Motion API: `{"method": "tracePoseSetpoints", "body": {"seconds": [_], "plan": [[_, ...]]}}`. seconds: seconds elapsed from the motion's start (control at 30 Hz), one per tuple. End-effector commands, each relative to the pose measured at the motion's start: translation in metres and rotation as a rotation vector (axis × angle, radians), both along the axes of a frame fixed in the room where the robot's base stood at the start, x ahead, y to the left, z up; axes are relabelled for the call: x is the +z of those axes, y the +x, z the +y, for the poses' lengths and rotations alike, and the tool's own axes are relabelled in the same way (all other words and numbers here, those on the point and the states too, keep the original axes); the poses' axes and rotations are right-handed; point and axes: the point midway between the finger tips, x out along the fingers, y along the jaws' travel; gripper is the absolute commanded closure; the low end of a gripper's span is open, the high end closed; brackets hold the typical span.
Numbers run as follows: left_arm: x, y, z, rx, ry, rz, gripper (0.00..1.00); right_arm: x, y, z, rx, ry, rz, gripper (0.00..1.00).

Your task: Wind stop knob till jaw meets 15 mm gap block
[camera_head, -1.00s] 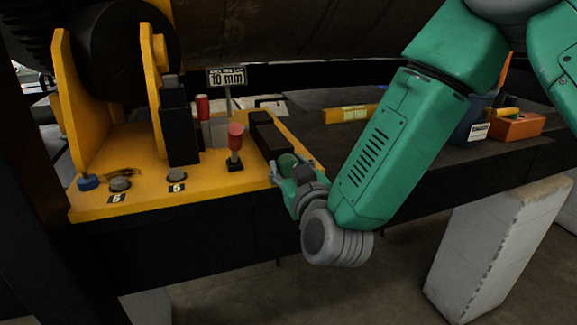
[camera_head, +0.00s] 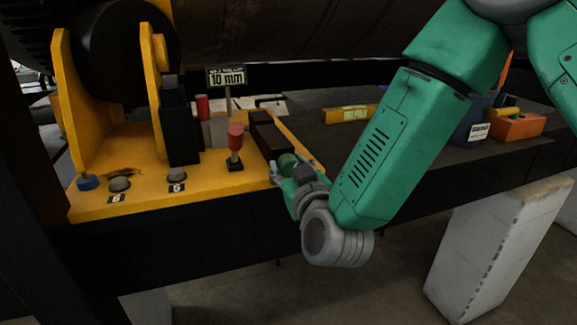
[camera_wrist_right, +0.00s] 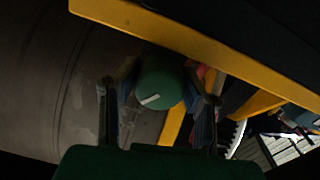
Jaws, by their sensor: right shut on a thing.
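The green stop knob (camera_head: 287,162) sits at the near end of a long black block on the yellow plate. My right gripper (camera_head: 293,172) is shut on it. In the right wrist view the round knob (camera_wrist_right: 160,84), with a white mark on its face, lies between the two fingers (camera_wrist_right: 158,108). A grey block (camera_head: 216,131) stands beside a dark upright block (camera_head: 178,124), which may be the jaw; I cannot tell whether they touch. A sign (camera_head: 227,78) above reads 10 mm; no 15 mm label is readable. My left gripper is out of view.
A red-topped lever (camera_head: 235,142) stands left of the gripper. A red cylinder (camera_head: 202,106) is behind it. A yellow level (camera_head: 349,114), a blue bin (camera_head: 474,120) and an orange box (camera_head: 515,127) lie on the dark deck to the right.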

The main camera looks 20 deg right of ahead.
Motion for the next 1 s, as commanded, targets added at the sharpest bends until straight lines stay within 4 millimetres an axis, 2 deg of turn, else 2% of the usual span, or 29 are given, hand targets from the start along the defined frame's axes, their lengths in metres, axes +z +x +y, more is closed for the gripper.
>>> {"method": "tracePoseSetpoints", "body": {"seconds": [0.13,0.17,0.2,0.23,0.57,0.67,1.0], "plan": [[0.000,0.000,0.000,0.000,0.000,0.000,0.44,-0.004,-0.001,0.000,0.001,-0.001,0.010,0.93],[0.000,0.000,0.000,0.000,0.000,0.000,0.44,-0.004,-0.001,0.000,0.001,-0.002,0.010,0.61],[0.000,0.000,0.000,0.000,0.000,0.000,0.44,-0.004,-0.001,0.000,0.001,-0.002,0.010,0.47],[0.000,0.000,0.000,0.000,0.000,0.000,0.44,-0.004,-0.001,0.000,0.002,-0.001,0.009,0.44],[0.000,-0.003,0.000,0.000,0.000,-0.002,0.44,-0.001,-0.005,0.000,0.001,-0.001,0.004,0.44],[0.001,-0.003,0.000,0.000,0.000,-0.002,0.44,-0.002,-0.015,0.001,0.002,-0.001,0.005,0.44],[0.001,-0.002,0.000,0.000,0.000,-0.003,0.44,-0.004,-0.066,0.000,0.003,-0.002,0.009,0.44]]}}
